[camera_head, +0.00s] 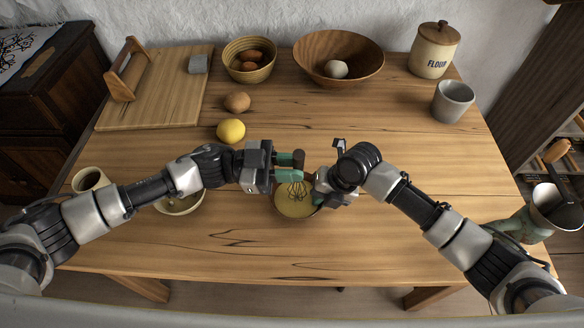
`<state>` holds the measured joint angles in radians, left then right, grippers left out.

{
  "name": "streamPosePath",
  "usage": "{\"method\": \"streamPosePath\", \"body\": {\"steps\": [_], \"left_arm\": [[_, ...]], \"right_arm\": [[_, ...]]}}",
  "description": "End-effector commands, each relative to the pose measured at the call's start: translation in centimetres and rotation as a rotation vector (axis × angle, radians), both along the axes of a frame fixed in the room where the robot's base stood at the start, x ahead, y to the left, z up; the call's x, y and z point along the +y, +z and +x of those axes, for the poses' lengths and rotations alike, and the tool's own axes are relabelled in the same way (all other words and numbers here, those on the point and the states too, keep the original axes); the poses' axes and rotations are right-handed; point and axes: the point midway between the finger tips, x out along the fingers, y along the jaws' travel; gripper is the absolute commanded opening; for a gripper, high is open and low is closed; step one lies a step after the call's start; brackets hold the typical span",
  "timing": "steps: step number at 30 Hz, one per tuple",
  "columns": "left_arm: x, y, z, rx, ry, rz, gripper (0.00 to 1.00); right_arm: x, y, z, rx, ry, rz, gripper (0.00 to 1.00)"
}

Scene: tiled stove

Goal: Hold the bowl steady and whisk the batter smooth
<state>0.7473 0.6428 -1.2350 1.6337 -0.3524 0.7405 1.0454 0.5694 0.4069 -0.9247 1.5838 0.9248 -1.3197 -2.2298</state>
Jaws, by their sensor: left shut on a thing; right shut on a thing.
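The mixing bowl (283,213) stands on the table near its front middle, with pale yellow batter (294,206) inside. The whisk has a dark handle (299,157) and wire loops (297,191) that reach down into the bowl. My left gripper (291,168), with teal fingers, is shut on the whisk above the bowl. My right gripper (318,188) is shut on the bowl at its right rim; its fingers are partly hidden by the wrist. How deep the wires sit in the batter is hard to tell.
A small bowl (182,207) lies partly under my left arm, near a mug (90,180). A lemon (231,130) and a brown egg (237,102) lie behind. A basket (250,72), wooden bowl (338,48), flour jar (433,50) and grey cup (452,101) stand at the back.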

Motion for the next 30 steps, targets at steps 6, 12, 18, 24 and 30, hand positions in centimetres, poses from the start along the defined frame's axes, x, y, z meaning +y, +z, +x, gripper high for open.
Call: {"method": "streamPosePath", "body": {"steps": [6, 12, 18, 24, 30], "left_arm": [[0.0, 1.8, -0.4, -0.002, -0.001, 0.0, 0.0], [0.0, 3.4, -0.7, -0.002, -0.001, 0.0, 0.0], [0.0, 4.5, -0.9, -0.001, 0.0, 0.001, 0.0], [0.0, 5.2, -0.9, -0.002, -0.001, 0.0, 0.0], [0.0, 7.2, -0.9, -0.004, 0.001, 0.001, 0.0]], "right_arm": [[-0.1, -0.2, -0.1, 0.003, -0.001, -0.005, 0.0], [-0.1, -0.2, -0.1, 0.003, -0.001, -0.005, 0.0], [-0.1, -0.2, -0.1, 0.003, -0.001, -0.005, 0.0], [-0.1, -0.2, -0.1, 0.003, 0.0, -0.005, 0.0], [-0.1, -0.2, -0.1, 0.003, -0.001, -0.005, 0.0]]}}
